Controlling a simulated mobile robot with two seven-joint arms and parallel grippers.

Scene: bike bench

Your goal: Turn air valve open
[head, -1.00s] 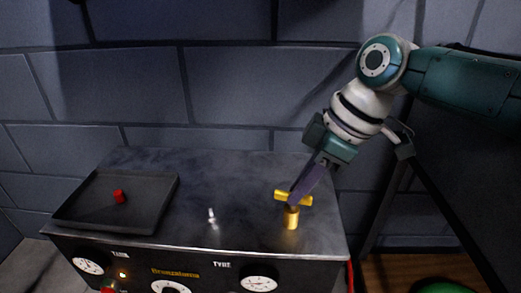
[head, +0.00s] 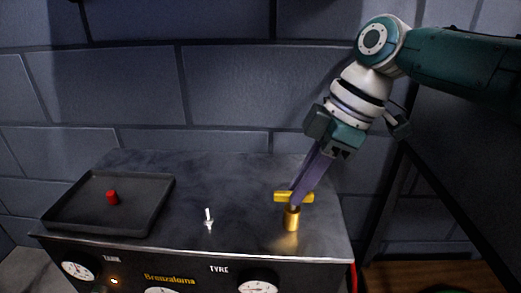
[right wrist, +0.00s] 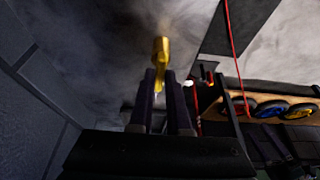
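The air valve is a brass stem (head: 292,219) with a yellow T-shaped handle (head: 281,196), standing upright at the right of the bench-top unit. Its handle lies roughly left to right in the head view. My right gripper (head: 296,199) reaches down from the upper right, its purple-grey fingers at the handle and hiding part of it. In the right wrist view, the fingers (right wrist: 159,80) lie on either side of the yellow handle (right wrist: 158,75). Whether both fingers press on it is not clear. My left gripper is not in view.
A dark tray (head: 70,224) with a small red piece (head: 112,198) lies at the left of the unit top. A small silver toggle switch (head: 209,220) stands between tray and valve. Gauges (head: 80,270) line the front panel. A block wall (head: 230,85) rises behind.

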